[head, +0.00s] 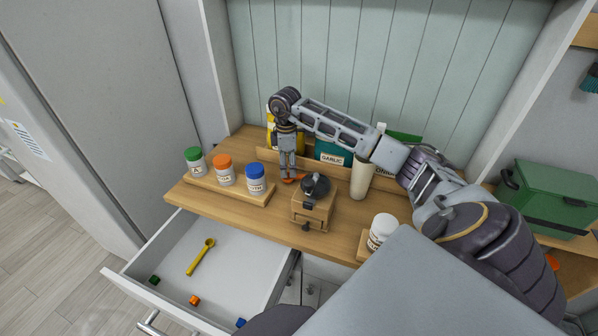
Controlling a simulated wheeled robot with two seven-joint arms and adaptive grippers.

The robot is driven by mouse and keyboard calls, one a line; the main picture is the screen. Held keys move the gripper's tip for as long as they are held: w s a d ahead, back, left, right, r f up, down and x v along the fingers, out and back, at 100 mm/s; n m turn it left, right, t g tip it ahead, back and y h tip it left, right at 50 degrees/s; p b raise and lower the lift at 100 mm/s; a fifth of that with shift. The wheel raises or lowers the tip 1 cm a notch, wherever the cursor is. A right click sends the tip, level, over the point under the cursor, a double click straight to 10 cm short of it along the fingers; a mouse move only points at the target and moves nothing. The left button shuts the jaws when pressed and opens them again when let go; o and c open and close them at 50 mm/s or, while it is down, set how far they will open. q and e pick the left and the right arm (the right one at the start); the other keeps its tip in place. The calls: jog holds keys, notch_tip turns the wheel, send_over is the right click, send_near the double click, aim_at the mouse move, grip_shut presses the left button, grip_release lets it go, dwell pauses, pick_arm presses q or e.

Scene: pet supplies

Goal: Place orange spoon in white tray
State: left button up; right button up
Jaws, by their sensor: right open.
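An orange piece, likely the orange spoon (291,181), lies on the wooden counter (232,220) between the blue-lidded jar and the grinder. Only a small part of it shows, so its full shape and direction cannot be told. My right gripper (288,178) points down directly at it, with open fingers; whether they touch it is unclear. A white open drawer (222,284) like a tray sticks out below the counter at the lower left. It holds a yellow spoon (201,257) and small coloured cubes. No separate white tray shows. My left gripper is out of view.
Jars with green (194,159), orange (223,169) and blue (255,179) lids stand on a wooden board left of my gripper. A grinder (313,205) stands close in front. A cream cylinder (361,178) and a white jar (382,231) stand right. Packages line the back.

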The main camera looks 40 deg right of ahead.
aim_at(288, 174)
jog(key=shift+f, duration=0.45)
notch_tip(288, 174, down, 4)
jog(key=shift+w+d+r+p, duration=0.1)
jog(key=shift+d+r+p, duration=0.1)
jog(key=shift+p, duration=0.25)
jog(key=shift+f, duration=0.35)
jog(key=shift+c, duration=1)
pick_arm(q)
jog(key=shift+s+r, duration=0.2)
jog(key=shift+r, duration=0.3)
pick_arm(e)
jog(key=c, duration=0.8)
jog(key=shift+c, duration=0.2)
